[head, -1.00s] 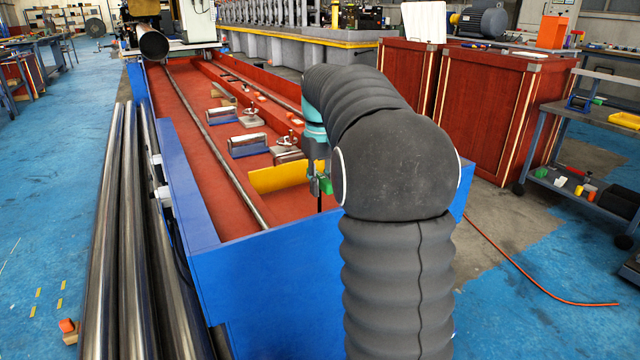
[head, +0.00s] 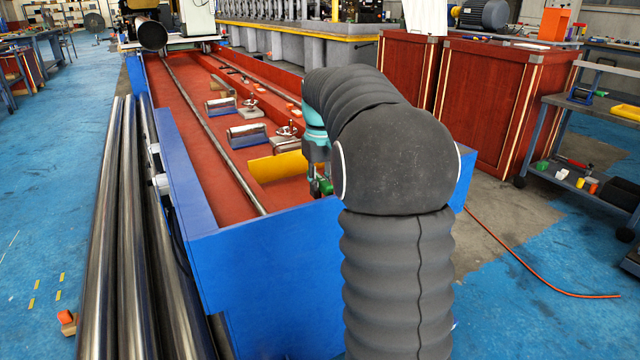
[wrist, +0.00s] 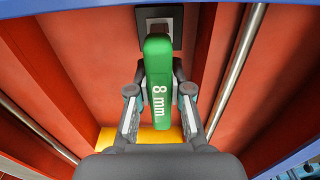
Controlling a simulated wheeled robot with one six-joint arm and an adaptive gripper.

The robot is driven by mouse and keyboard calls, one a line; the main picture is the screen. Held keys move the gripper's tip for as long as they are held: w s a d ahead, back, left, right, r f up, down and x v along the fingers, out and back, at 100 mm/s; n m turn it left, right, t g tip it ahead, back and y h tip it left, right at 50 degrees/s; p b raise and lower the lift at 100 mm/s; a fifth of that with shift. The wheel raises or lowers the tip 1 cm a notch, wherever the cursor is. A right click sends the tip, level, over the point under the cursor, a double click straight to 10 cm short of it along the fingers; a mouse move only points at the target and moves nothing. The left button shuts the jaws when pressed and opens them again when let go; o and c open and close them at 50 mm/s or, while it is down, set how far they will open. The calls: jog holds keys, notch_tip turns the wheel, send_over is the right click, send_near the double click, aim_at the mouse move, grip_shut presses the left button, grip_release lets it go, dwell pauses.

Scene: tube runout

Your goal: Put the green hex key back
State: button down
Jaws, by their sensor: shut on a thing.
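The green hex key (wrist: 158,75) has a thick green handle marked "8 mm" and fills the middle of the wrist view. My gripper (wrist: 159,92) is shut on it, one finger on each side of the handle. In the head view the green handle (head: 326,187) shows small beside my gripper (head: 319,182), over the near end of the red trough, partly behind my arm. A dark square plate (wrist: 160,27) with a pale patch lies beyond the handle in the wrist view. The key's shaft is hidden, and I cannot tell whether it touches anything.
The blue end wall (head: 270,262) of the trough stands close in front. A yellow plate (head: 277,168) and metal blocks (head: 247,135) sit in the trough. A long rod (head: 215,150) runs along it. Steel tubes (head: 128,230) lie at left. An orange hose (head: 515,262) crosses the floor at right.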

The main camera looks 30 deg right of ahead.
jog(key=shift+f+b, duration=0.45)
jog(key=shift+f, duration=0.45)
jog(key=shift+c, duration=1)
grip_release()
jog(key=shift+r, duration=0.15)
jog(key=shift+r+p, duration=3.65)
jog(key=shift+r, duration=0.05)
jog(key=shift+r+p, duration=0.6)
jog(key=shift+r, duration=0.65)
notch_tip(320, 180, up, 12)
jog(key=shift+s, duration=0.15)
